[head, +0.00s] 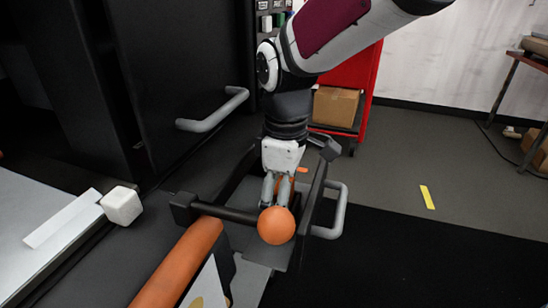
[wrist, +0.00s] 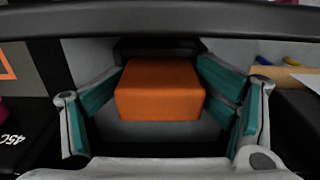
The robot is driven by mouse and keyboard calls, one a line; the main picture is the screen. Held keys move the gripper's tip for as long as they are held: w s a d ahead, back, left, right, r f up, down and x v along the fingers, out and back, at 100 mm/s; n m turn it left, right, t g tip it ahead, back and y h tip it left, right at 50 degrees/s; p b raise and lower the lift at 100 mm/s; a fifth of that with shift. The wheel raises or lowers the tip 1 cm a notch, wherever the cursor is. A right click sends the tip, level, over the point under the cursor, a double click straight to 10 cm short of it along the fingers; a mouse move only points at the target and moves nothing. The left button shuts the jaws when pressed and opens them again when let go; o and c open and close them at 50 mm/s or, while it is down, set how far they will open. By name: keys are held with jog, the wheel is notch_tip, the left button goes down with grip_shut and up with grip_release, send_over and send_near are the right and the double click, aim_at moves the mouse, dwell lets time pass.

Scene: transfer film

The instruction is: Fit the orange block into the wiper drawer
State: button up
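The orange block (wrist: 160,92) has rounded edges and sits in the middle of the wrist view, between the teal pads of my gripper (wrist: 161,78). The pads slant inward and meet its two sides. In the head view my gripper (head: 276,192) points down into an open dark drawer (head: 312,205) with a grey handle (head: 340,212). A little orange shows between the fingers there. A round orange ball (head: 276,225) hides the fingertips, so the block's contact with the drawer floor cannot be told.
An orange-brown cylinder (head: 180,265) with a dark bar lies in front of the drawer. A dark cabinet with a grey handle (head: 212,110) stands at the left. A white cube (head: 122,205) rests by a pale surface. Open floor lies to the right, with a cardboard box (head: 335,106) behind.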

jog(key=shift+r, duration=0.1)
notch_tip(320, 180, up, 13)
jog(key=p, duration=0.5)
jog(key=s+d+f+m, duration=0.1)
jog(key=s+d+m, duration=0.6)
jog(key=s, duration=0.5)
jog(key=s+d+f+m, duration=0.2)
jog(key=s+d+m, duration=0.4)
jog(key=s, duration=0.7)
jog(key=shift+s+d+f+m, duration=0.15)
jog(key=shift+s+d+m, duration=0.2)
jog(key=shift+d, duration=0.35)
jog(key=shift+w, duration=0.15)
